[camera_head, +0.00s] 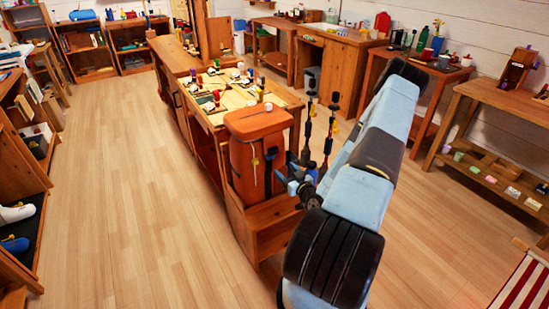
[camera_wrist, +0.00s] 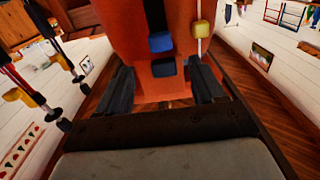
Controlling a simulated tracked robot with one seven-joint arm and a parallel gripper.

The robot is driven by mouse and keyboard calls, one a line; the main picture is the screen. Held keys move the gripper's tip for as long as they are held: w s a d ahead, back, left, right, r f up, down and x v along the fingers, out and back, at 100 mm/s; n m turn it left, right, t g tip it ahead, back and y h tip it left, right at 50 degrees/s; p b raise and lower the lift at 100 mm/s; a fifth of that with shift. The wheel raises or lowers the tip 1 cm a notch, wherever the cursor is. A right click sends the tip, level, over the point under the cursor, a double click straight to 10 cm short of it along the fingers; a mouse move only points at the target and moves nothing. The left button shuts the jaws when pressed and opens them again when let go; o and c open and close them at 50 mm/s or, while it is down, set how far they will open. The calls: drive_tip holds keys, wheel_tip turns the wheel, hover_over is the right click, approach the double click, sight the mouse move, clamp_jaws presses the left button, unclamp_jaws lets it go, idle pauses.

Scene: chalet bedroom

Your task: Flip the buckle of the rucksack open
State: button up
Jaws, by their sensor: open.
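The orange rucksack (camera_head: 243,155) stands upright on a wooden stand, with a dark strap down its front. It also fills the upper middle of the wrist view (camera_wrist: 118,35). On the strap in the wrist view is a blue buckle piece (camera_wrist: 161,42), with a darker blue piece (camera_wrist: 165,67) just below it. A yellow toggle (camera_wrist: 201,34) hangs on a pale cord to the right. My gripper (camera_wrist: 163,88) is open, its dark fingers apart below the buckle and nothing visible held between them. In the head view my gripper (camera_head: 291,181) is beside the rucksack, partly hidden by my arm.
The wooden stand (camera_head: 262,222) carries the rucksack at the end of a long workbench (camera_head: 207,110) with small items on it. Dark poles (camera_head: 329,135) stand close to the right of the rucksack. Open wooden floor (camera_head: 140,200) lies to the left.

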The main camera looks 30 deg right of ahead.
drive_tip(key=w, duration=1)
drive_tip(key=shift+w+a, duration=0.25)
drive_tip(key=shift+c, duration=0.3)
clamp_jaws()
